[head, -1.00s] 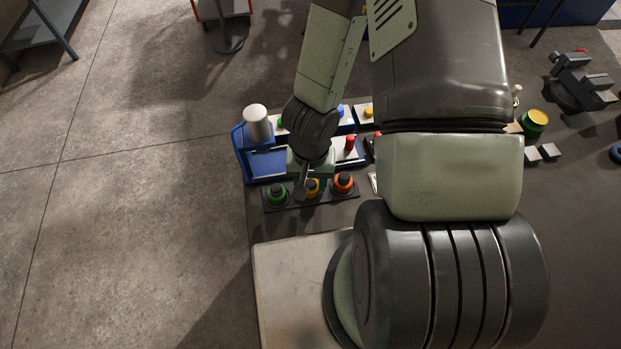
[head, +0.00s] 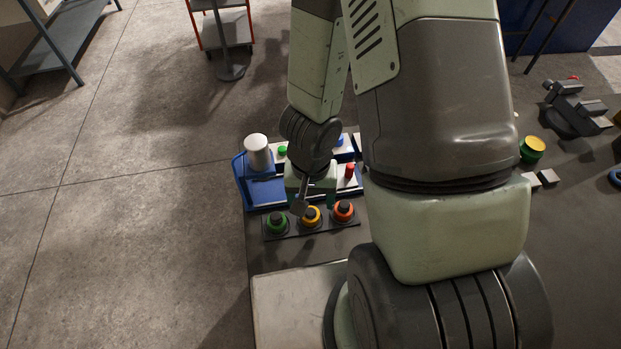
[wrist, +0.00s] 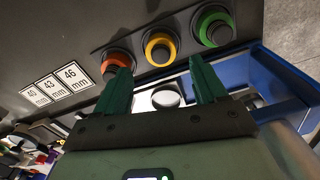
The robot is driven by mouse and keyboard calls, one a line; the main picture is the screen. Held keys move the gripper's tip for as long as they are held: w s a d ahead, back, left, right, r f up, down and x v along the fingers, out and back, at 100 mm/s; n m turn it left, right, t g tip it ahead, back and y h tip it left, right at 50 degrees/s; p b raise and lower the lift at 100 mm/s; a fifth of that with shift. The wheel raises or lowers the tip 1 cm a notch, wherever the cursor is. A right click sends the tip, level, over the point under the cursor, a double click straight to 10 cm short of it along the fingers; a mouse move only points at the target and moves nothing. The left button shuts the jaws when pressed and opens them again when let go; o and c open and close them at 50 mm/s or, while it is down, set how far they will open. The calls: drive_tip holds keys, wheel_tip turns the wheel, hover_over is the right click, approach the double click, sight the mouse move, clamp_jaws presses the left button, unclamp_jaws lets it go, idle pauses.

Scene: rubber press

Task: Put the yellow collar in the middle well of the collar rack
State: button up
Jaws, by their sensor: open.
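The yellow collar (head: 310,217) sits in the middle position of the dark collar rack (head: 295,233), around a dark centre. A green collar (head: 277,223) is in the left well and an orange collar (head: 343,211) in the right well. In the wrist view, the yellow collar (wrist: 160,48) sits level between the orange (wrist: 116,63) and green (wrist: 214,27) ones. My gripper (wrist: 160,82) is open and empty, its two green fingers apart. It hangs over the near side of the blue tray, beside the rack, clear of the yellow collar.
A blue tray (head: 240,171) with a white cylinder (head: 256,147) and a red peg (head: 349,171) stands behind the rack. Size labels (wrist: 56,88) lie beside the rack. A green pot with a yellow top (head: 533,149) stands at the right. My arm hides much of the table.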

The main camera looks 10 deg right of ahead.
sight(310, 212)
wheel_tip(310, 212, up, 7)
idle(0.7)
drive_tip(key=shift+c, duration=0.4)
idle(0.7)
